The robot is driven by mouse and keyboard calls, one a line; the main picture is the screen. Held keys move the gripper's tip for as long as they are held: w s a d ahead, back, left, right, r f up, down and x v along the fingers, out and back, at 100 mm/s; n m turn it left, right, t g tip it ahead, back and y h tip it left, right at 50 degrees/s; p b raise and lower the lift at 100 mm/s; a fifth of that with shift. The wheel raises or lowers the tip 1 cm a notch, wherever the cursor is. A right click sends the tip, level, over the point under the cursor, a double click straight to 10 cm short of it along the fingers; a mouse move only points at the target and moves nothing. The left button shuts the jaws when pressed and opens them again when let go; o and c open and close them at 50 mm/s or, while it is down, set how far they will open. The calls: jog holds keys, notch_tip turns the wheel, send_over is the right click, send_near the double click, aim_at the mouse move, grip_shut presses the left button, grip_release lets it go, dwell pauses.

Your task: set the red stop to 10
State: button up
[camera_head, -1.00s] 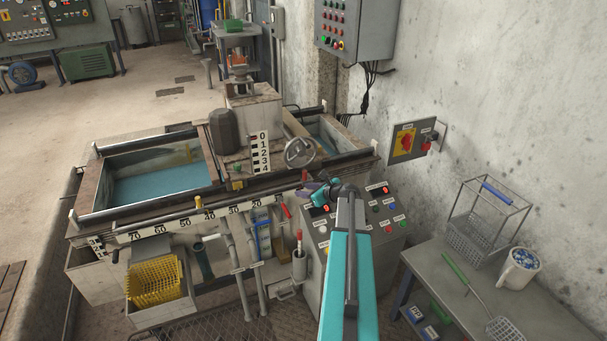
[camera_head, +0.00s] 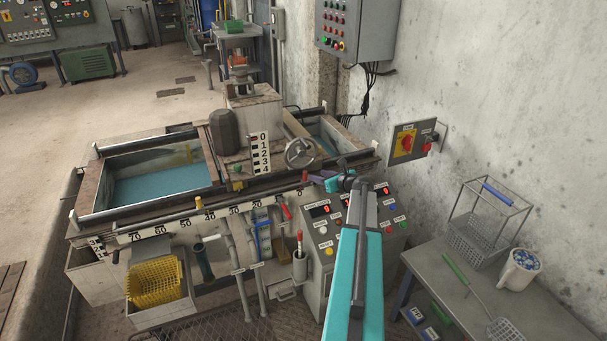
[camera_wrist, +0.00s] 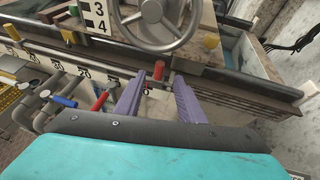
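The red stop (camera_head: 305,176) sits on the front rail, at the right end of the number scale (camera_head: 209,215). In the wrist view the red stop (camera_wrist: 158,70) stands upright just above the label 0 (camera_wrist: 146,91). My gripper (camera_wrist: 159,78) is open, its purple fingers on either side of the stop in the picture. The stop shows between and slightly past the fingertips; contact is not visible. In the head view my gripper (camera_head: 322,178) is just right of the stop. The left finger covers the scale near 10.
A handwheel (camera_wrist: 158,20) is just beyond the stop. A yellow stop (camera_head: 199,202) is farther left on the rail. Red (camera_wrist: 100,100) and blue (camera_wrist: 65,101) handles lie below the rail at left. A control panel (camera_head: 355,215) is below my arm.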

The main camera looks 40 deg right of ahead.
aim_at(306, 173)
jog(key=shift+p+x, duration=0.4)
jog(key=shift+x, duration=5.8)
grip_shut()
